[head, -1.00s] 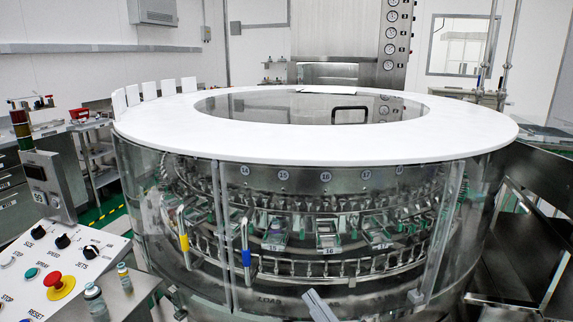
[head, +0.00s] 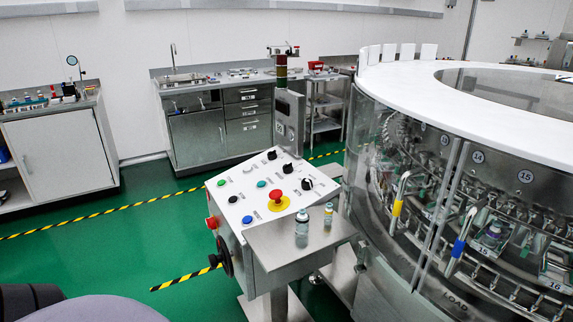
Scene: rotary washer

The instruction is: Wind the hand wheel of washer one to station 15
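The washer (head: 400,270) is a round steel machine with a white ring top and clear guards, at the right of the head view. Its hand wheel (head: 222,257) is black and sits on the left side of the slanted control box (head: 262,195). A round plate numbered 15 (head: 525,176) shows behind the guard at the right, with plate 14 (head: 478,157) to its left. Along the lower ring, a carrier marked 15 (head: 492,236) is near the blue-banded guard handle. Neither gripper is in view. Only parts of my own body show at the bottom left.
A small steel shelf (head: 300,240) with two vials (head: 302,228) juts out right of the wheel. A red button (head: 277,196) tops the panel. Green floor (head: 130,240) is open to the left, crossed by yellow-black tape. Counters stand along the back wall.

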